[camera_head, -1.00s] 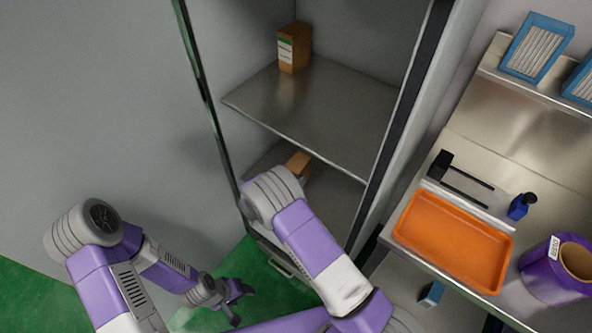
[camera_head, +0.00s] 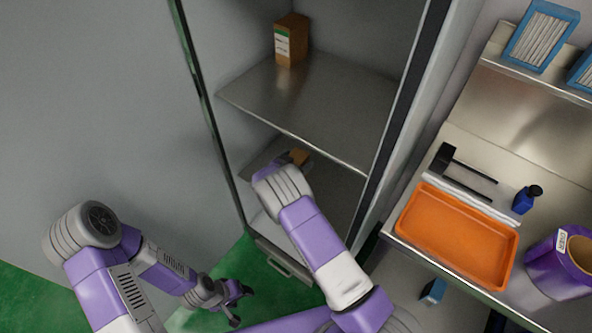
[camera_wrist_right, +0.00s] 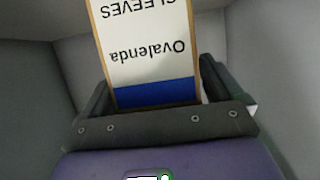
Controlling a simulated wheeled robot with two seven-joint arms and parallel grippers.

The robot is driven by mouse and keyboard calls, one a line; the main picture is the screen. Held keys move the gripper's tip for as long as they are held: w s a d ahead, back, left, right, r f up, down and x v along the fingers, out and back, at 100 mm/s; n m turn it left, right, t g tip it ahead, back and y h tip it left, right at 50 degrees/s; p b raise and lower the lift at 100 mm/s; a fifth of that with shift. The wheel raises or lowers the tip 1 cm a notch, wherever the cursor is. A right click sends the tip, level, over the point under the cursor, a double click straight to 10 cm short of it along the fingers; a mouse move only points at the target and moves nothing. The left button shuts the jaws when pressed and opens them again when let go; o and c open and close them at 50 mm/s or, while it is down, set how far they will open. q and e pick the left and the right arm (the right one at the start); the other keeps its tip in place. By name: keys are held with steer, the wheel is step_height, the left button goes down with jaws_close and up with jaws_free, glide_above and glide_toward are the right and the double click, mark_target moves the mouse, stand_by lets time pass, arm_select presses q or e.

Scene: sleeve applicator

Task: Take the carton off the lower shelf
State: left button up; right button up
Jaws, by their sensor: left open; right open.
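A brown carton (camera_head: 300,156) stands on the lower shelf of the cabinet, mostly hidden behind my right arm in the head view. My right gripper (camera_wrist_right: 158,90) is open, with one finger on each side of the carton's near end. I cannot tell whether the fingers touch it. My left gripper (camera_head: 238,300) is open and empty, low over the green floor, away from the cabinet.
Another carton (camera_head: 291,40) with a green and white label stands on the upper shelf (camera_head: 315,105), which lies above my right arm. To the right, a bench holds an orange tray (camera_head: 455,235), a blue bottle (camera_head: 526,199) and a purple roll (camera_head: 560,265). Cabinet walls flank my right gripper.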

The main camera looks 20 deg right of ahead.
steer(key=c, duration=1.3)
